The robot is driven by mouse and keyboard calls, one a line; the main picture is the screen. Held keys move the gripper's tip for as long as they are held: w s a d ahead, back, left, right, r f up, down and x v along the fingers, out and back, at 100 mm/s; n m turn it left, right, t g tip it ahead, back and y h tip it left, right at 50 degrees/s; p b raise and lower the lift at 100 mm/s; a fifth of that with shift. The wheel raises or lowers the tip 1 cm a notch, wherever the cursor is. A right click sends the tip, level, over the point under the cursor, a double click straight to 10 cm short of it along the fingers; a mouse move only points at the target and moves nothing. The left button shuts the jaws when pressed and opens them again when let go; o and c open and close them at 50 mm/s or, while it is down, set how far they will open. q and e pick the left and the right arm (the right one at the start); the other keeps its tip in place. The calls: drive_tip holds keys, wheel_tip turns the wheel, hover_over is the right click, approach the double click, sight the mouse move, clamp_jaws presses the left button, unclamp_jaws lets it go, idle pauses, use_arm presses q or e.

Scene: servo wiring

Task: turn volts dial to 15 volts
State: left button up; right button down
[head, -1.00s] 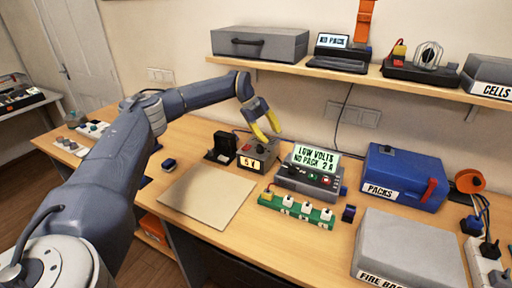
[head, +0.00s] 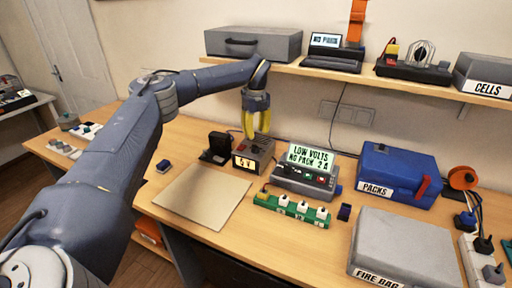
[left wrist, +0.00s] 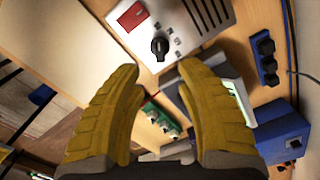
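The power supply box (head: 247,163) with a small lit voltage display stands on the table behind the tan mat. The display seems to read about 5 V, but it is small. In the left wrist view its black volts dial (left wrist: 160,46) sits on the pale top panel, beside a red switch (left wrist: 132,17). My left gripper (head: 256,135) points down over the box, and its fingers hide the dial in the head view. In the left wrist view the gripper's yellow fingers (left wrist: 160,95) are apart with nothing between them; the dial lies beyond their tips. My right gripper is not in view.
A grey charger (head: 305,180) with a lit "LOW VOLTS NO PACK 2 A" screen stands right of the box. A green strip (head: 290,207) lies in front of it. A black stand (head: 217,147) is close on the left. A shelf (head: 400,85) runs above.

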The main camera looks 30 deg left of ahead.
sight(256, 146)
use_arm(q)
drive_tip(key=shift+f, duration=3.6)
drive_tip(key=shift+o, duration=0.2)
clamp_jaws()
